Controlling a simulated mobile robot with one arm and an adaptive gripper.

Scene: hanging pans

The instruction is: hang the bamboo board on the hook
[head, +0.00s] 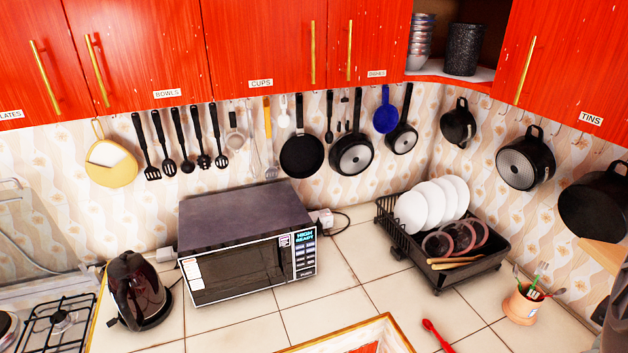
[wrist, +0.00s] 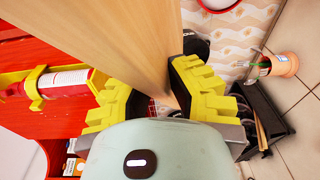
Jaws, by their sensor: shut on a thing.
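The bamboo board (wrist: 125,40) is a pale wooden slab filling the upper middle of the wrist view. My gripper (wrist: 158,95), with yellow stepped fingers, is shut on its lower edge. In the head view a small part of the board (head: 603,254) shows at the right edge, in front of the wall below the large black pot; the gripper is not clearly visible there. A row of small hooks (head: 582,137) runs under the right cupboards, some of them bare between the hanging pans. Which hook is meant cannot be told.
Black pots (head: 526,165) and a larger one (head: 597,205) hang on the right wall near the board. Below are a dish rack (head: 440,285) with plates and a utensil cup (head: 524,305). A microwave (head: 248,245) and kettle (head: 138,290) stand further left.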

